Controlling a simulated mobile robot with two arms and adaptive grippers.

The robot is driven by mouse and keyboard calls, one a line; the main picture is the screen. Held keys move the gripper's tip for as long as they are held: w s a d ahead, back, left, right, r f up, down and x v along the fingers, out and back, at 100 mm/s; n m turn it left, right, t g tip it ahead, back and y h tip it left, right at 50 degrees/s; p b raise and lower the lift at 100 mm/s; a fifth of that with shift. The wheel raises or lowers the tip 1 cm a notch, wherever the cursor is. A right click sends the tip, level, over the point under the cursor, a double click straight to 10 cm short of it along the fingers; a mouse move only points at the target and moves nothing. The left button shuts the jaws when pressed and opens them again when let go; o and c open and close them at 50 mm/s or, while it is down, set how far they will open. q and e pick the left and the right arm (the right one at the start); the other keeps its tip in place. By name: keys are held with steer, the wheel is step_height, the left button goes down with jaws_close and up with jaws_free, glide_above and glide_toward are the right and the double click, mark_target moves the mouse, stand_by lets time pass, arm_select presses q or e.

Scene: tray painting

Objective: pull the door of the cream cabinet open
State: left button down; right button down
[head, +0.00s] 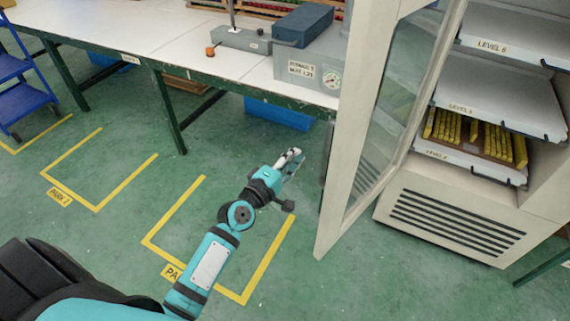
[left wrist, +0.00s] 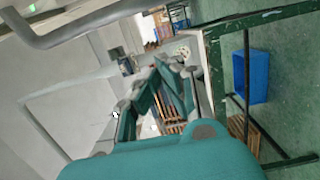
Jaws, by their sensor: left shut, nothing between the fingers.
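The cream cabinet (head: 455,215) stands at the right in the head view, with its shelves showing. Its glass-paned door (head: 334,205) stands wide open, swung out toward me and to the left of the shelves. A dark upright handle (head: 326,155) shows along the door's left side. My left gripper (head: 296,155) is shut and empty, to the left of the door and apart from it, above the floor. Its closed fingers (left wrist: 165,68) also show in the left wrist view, with a grey curved bar across the upper left. My right gripper is not in view.
A long white workbench (head: 190,60) with green legs runs along the back, with a grey box (head: 310,68) on it. A blue bin (head: 280,112) sits underneath. A blue cart (head: 20,85) stands far left. The yellow-marked floor is clear.

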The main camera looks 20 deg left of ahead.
arm_select(q)
steer(key=d, duration=0.1)
steer(key=w+d+p, duration=0.1)
steer(key=d, duration=0.2)
steer(key=shift+w+p, duration=0.3)
steer(key=shift+f, duration=0.1)
steer(key=shift+s+d, duration=0.1)
steer(key=shift+d, duration=0.05)
